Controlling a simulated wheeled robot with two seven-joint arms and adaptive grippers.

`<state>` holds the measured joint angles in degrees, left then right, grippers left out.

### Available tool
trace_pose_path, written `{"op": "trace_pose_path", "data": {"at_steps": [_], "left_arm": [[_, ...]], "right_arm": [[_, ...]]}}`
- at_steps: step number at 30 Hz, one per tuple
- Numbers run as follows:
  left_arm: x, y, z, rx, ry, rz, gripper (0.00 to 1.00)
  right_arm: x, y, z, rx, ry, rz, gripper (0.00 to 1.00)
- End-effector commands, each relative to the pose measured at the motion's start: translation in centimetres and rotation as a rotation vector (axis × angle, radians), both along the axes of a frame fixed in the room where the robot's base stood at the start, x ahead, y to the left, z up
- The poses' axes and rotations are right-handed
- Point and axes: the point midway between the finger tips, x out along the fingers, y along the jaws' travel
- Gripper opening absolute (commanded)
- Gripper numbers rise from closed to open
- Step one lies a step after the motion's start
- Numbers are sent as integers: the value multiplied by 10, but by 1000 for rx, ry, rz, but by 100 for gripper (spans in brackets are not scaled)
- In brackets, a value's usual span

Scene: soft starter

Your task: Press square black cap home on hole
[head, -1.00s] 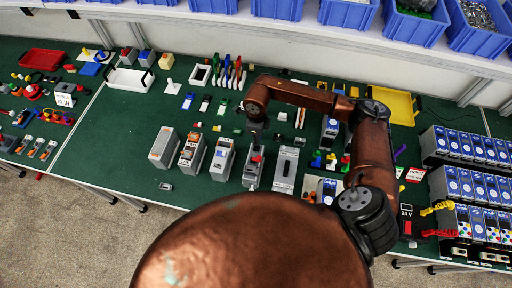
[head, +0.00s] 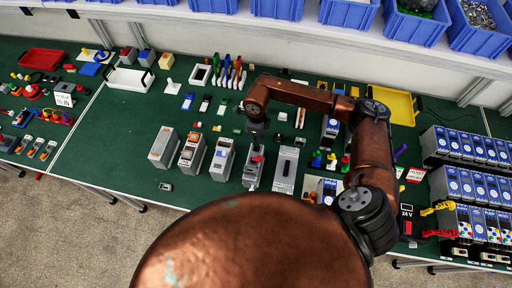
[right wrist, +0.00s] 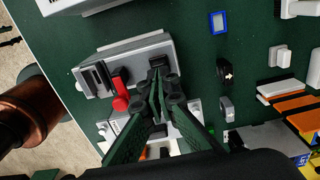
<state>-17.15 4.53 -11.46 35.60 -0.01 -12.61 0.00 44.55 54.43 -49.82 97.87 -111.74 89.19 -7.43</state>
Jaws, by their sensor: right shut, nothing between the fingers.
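My right gripper (right wrist: 157,78) is shut with nothing between its fingers. In the right wrist view its tips are over the right end of a grey device (right wrist: 139,91) on the bench. A dark square part (right wrist: 155,60), perhaps the black cap, shows right at the tips; the fingers partly hide it, so I cannot tell whether it is seated or touched. A red lever (right wrist: 120,92) and black slots are to its left on the same face. In the head view the right gripper (head: 257,142) is above the upright grey device (head: 252,175). My left gripper is not in view.
Grey boxes (head: 191,152) stand left of the device, and a grey panel (head: 285,171) stands close on its right. A loose black piece with a white arrow (right wrist: 226,72) lies on the green bench (head: 110,130). Blue-fronted units (head: 462,145) fill the right side.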

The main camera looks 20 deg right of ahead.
Motion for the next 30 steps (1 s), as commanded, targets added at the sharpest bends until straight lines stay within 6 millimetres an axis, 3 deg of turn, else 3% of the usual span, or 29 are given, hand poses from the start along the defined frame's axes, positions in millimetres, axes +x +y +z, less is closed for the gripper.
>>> {"op": "trace_pose_path", "data": {"at_steps": [30], "left_arm": [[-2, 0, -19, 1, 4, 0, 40]], "right_arm": [[0, 0, -20, 0, 0, 0, 0]]}}
